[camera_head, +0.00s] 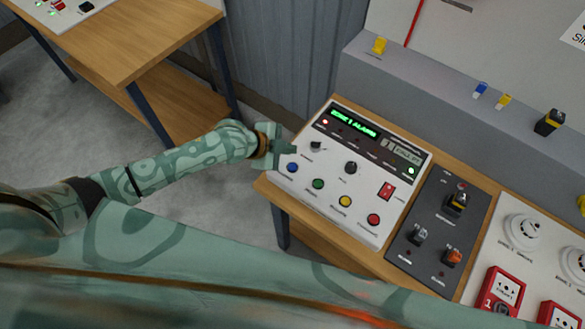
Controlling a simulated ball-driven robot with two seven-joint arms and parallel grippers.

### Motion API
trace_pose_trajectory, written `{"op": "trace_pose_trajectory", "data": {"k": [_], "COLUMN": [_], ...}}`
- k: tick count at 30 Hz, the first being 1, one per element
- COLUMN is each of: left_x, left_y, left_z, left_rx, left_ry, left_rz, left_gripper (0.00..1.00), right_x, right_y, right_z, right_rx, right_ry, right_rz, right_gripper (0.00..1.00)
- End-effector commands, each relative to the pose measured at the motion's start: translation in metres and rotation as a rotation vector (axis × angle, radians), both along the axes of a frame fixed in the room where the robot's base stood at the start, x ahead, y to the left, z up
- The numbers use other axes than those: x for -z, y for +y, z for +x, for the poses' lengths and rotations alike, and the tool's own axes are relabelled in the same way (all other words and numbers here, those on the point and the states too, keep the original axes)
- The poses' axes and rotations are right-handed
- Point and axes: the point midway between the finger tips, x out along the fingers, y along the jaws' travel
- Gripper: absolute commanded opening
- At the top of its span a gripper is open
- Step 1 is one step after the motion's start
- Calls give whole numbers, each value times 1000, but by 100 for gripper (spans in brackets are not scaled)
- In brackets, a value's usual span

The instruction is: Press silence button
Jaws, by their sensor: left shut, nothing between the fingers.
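A white alarm panel (372,237) lies on a wooden table, with a green lit display (354,122) that seems to read "ZONE 1 ALARM". Along its near side are a blue button (292,168), a green button (318,184), a yellow button (345,202) and a red button (373,219). Their labels are too small to read, so I cannot tell which one is silence. My left gripper (291,149) is shut and empty at the panel's left edge, just beyond the blue button in the picture. I cannot tell whether it touches the panel. My right gripper is out of view.
A dark switch plate (425,237) and a white board (487,250) with detectors and red call points lie to the right. Another wooden table (135,40) stands at upper left, with grey floor between.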

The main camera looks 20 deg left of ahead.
Motion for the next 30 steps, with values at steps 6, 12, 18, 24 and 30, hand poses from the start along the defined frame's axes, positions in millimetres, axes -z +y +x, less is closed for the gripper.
{"op": "trace_pose_trajectory", "data": {"k": [6,12,18,24,30], "left_x": [40,57,59,58,58], "left_y": [0,0,0,0,0], "left_z": [-1,0,0,0,0], "left_rx": [0,0,0,0,0], "left_ry": [2,1,0,0,0], "left_rz": [1,1,0,0,0], "left_gripper": [0,0,0,0,0], "right_x": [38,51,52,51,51], "right_y": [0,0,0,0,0], "right_z": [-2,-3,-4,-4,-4], "right_rx": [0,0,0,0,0], "right_ry": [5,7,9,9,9], "right_rz": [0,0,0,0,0], "right_gripper": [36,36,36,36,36]}}
